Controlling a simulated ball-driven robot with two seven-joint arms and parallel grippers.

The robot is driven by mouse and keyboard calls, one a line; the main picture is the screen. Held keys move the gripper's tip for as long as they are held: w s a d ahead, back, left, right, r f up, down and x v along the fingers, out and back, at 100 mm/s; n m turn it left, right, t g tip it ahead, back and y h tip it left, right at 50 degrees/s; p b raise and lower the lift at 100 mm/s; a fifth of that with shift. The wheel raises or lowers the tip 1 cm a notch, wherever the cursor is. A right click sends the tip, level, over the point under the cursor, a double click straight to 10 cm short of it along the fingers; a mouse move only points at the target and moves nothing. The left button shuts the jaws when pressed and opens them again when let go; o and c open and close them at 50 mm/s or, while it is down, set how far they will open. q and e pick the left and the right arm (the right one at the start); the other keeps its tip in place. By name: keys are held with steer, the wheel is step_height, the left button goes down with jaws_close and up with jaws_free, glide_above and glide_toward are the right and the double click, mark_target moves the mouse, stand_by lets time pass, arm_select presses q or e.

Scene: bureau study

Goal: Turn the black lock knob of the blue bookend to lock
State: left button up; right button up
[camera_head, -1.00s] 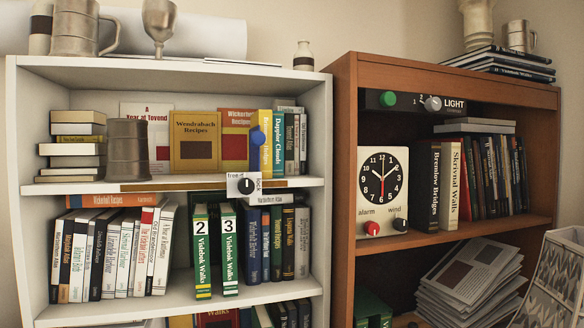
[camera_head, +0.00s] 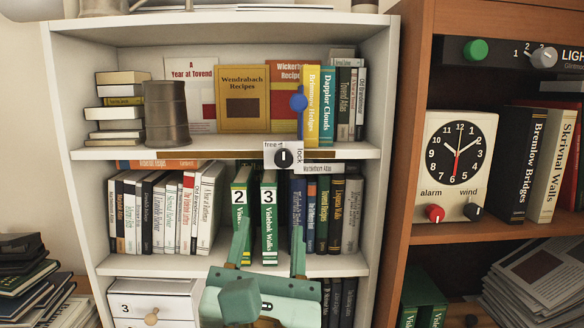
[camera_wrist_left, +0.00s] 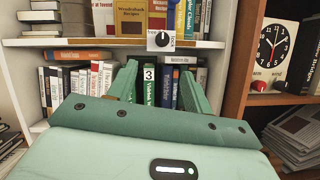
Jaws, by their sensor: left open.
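The black lock knob (camera_head: 283,158) sits on a small white plate marked "free" and "lock" at the front edge of the white bookcase's middle shelf. Its white pointer line stands about upright, between the two words. The knob also shows in the left wrist view (camera_wrist_left: 162,39). The blue bookend (camera_head: 298,103) shows above it, against the yellow book. My green left gripper (camera_head: 270,225) is open and empty, below the knob and in front of the lower book row. In the left wrist view its two fingers (camera_wrist_left: 158,85) point toward the shelf, apart. My right gripper is not in view.
Books numbered 2 (camera_head: 240,215) and 3 (camera_head: 269,222) stand behind my left gripper. A pewter tankard (camera_head: 166,114) stands on the knob's shelf. A brown bookcase with a clock (camera_head: 457,165) is at right. The space before the knob looks clear.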

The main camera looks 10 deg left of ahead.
mark_target(283, 163)
arm_select(q)
steer(key=x, duration=1.5)
steer(key=shift+w+d, duration=0.25)
steer(key=shift+w, duration=0.15)
steer(key=shift+w+a, duration=0.15)
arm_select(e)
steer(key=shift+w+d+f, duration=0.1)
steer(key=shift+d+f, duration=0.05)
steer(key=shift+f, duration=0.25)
arm_select(q)
steer(key=c, duration=1)
